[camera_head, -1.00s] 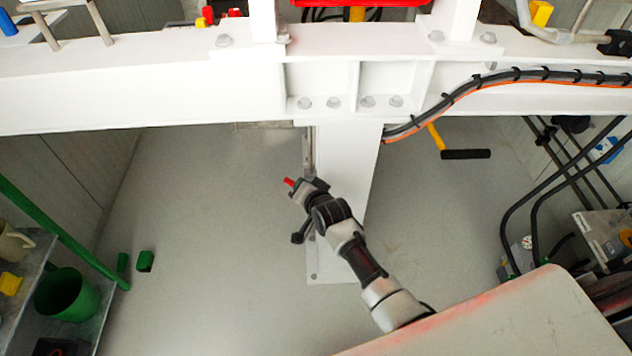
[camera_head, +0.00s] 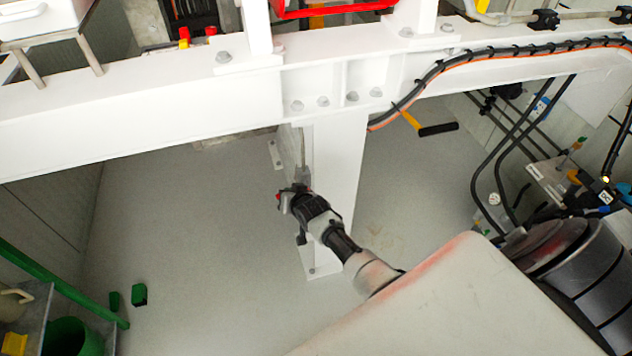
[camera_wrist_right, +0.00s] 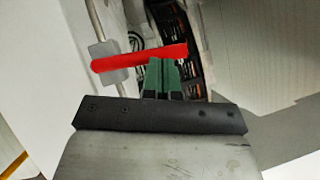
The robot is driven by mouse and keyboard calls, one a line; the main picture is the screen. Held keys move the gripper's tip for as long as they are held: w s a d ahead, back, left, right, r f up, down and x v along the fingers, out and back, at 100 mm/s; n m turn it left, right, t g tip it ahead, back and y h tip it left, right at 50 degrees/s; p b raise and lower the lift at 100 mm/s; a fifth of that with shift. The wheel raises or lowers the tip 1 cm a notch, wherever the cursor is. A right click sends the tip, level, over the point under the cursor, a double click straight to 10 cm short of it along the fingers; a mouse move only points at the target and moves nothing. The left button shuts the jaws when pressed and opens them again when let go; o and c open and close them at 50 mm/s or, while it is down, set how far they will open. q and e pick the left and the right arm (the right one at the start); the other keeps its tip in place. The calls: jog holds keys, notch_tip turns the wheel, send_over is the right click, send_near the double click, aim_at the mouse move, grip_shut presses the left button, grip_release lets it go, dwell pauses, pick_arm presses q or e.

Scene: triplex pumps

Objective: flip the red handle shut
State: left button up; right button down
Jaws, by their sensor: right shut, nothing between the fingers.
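The red handle (camera_wrist_right: 140,57) shows in the right wrist view as a flat bar lying nearly level across the picture. Its left end meets a grey block (camera_wrist_right: 108,66). My right gripper (camera_wrist_right: 166,64) has its green fingers together and empty, with their tips right at the handle's lower edge, near its right part. I cannot tell whether they touch it. In the head view my right gripper (camera_head: 284,199) is by the white post, with a small red spot beside it; the handle cannot be made out clearly there. My left gripper is not in view.
Behind the handle is an opening with dark parts and orange marks (camera_wrist_right: 165,20). A white post (camera_head: 340,170) stands under a long white beam (camera_head: 150,110). Cables run along the beam at right. Green blocks (camera_head: 139,294) lie on open grey floor at left.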

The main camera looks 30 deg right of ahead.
jog(key=shift+w+f, duration=0.1)
jog(key=shift+f, duration=0.05)
jog(key=shift+a, duration=0.15)
dwell(0.4)
jog(key=s+a+r+p, duration=0.2)
jog(key=s+r+p, duration=0.4)
jog(key=s+r, duration=0.3)
jog(key=shift+a, duration=0.15)
dwell(0.7)
